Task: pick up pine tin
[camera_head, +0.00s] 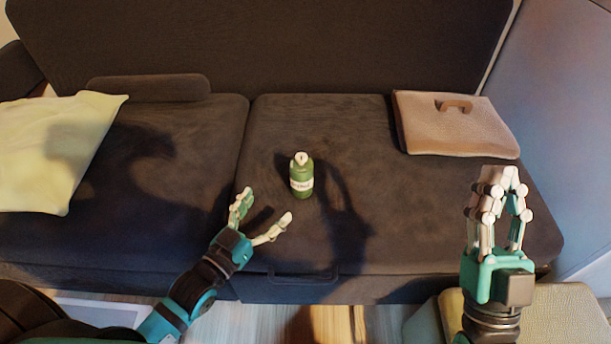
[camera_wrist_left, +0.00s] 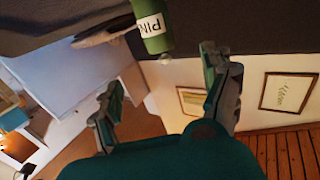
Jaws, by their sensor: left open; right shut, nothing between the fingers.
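The pine tin (camera_head: 302,176) is a small green container with a white label and a pale top. It stands upright on the right seat cushion of the dark sofa. It also shows at the top of the left wrist view (camera_wrist_left: 152,24), with part of its label readable and one end cut off by the frame edge. My left gripper (camera_head: 266,207) is open and empty, in front of the tin and a little to its left, apart from it. My right gripper (camera_head: 507,176) is shut and empty at the right, well away from the tin.
The dark sofa (camera_head: 200,220) fills most of the head view. A pale yellow cloth or pillow (camera_head: 55,150) lies on the left cushion. A beige folded item with a brown handle (camera_head: 460,125) lies at the right. The seat around the tin is clear.

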